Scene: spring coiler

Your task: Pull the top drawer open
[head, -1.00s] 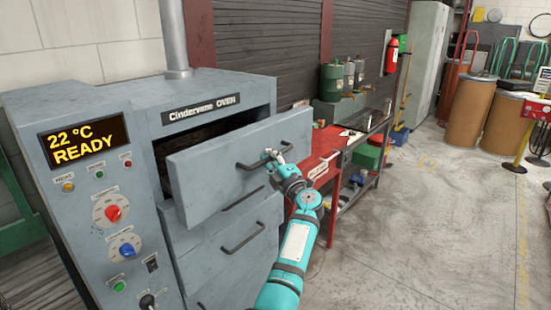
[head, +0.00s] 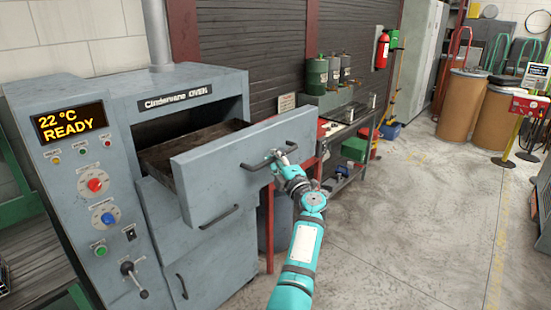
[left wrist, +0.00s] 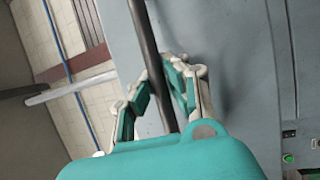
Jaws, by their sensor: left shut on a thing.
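The top drawer (head: 225,172) of the grey oven (head: 190,88) is pulled well out, and its dark inside (head: 185,152) shows behind the front panel. My left gripper (head: 280,157) is at the right part of the drawer's dark bar handle (head: 257,164). In the left wrist view the two fingers (left wrist: 161,98) stand on either side of the handle bar (left wrist: 150,55), shut on it. The drawer front fills much of that view behind the handle. My right gripper is not in view.
A lower drawer with a handle (head: 220,217) is closed below. The oven's control panel (head: 95,190) is at the left. A workbench (head: 345,125) with cans stands beyond the drawer.

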